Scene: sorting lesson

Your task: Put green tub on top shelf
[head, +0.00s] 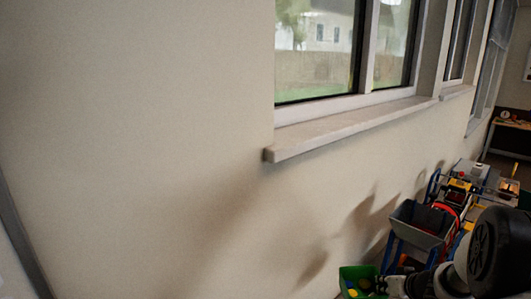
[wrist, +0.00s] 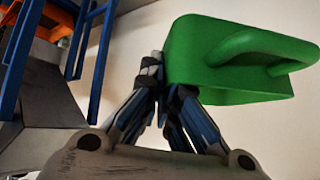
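The green tub (wrist: 205,65) fills the upper right of the wrist view, with a looped handle on the side facing right. My gripper (wrist: 162,85) has its fingers drawn together at the tub's left edge and appears to be pinching its wall. The exact contact is partly hidden. In the head view the green tub (head: 347,273) is at the bottom edge beside my gripper (head: 379,284), with small yellow and green items in it. A blue-framed rack (head: 391,252) with a grey bin (head: 418,221) stands just beyond; the wrist view shows blue posts (wrist: 97,60) at left.
A plain wall (head: 150,150) with a window sill (head: 350,125) runs along the left. More racks with toys and bins (head: 460,185) line the wall farther back. My arm covers the lower right of the head view.

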